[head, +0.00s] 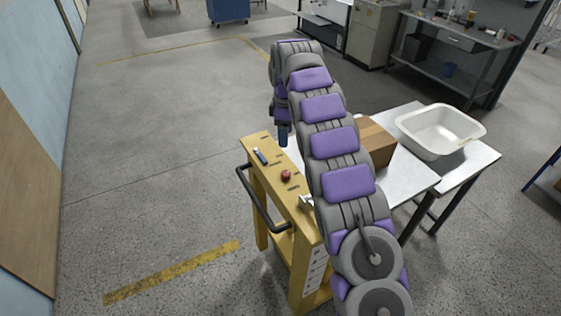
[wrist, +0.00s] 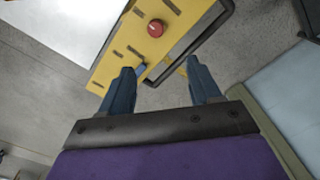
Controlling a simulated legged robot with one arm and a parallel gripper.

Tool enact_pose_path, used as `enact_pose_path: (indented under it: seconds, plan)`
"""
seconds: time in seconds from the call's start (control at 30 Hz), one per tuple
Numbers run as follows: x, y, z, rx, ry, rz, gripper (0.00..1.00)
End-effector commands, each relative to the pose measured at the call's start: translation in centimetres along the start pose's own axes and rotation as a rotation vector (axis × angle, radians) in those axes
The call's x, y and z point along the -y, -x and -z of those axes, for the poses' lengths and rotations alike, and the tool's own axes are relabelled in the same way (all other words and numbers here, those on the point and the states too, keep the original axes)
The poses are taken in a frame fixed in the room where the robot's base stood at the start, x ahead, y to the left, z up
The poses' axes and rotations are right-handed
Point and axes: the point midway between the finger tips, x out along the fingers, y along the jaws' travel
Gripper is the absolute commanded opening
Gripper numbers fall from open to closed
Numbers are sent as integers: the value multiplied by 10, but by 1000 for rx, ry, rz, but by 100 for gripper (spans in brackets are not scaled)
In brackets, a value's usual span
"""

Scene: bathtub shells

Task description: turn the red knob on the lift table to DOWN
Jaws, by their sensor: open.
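The lift table's yellow control panel (head: 265,148) carries a round red knob (head: 286,176) near its middle. The knob also shows at the top of the wrist view (wrist: 156,28), with dark label marks around it too small to read. Which way the knob points cannot be told. My gripper (wrist: 160,67) is open and empty, its two blue fingers spread apart. In the head view my gripper (head: 283,135) hangs near the far end of the panel, beyond the knob and apart from it. My arm hides part of the table.
A black handle bar (head: 262,205) runs along the panel's left side. A cardboard box (head: 375,142) and a white tub (head: 440,130) stand on the tabletops at right. The floor at left is clear.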

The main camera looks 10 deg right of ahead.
Motion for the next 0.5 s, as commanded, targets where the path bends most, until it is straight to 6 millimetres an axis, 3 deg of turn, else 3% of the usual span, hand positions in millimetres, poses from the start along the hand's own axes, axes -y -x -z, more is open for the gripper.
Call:
enact_pose_path:
  seconds: [0.27,0.5]
  plan:
    - [-2,-13,9,-1,24,-3,63]
    - [0,-49,15,6,23,-2,63]
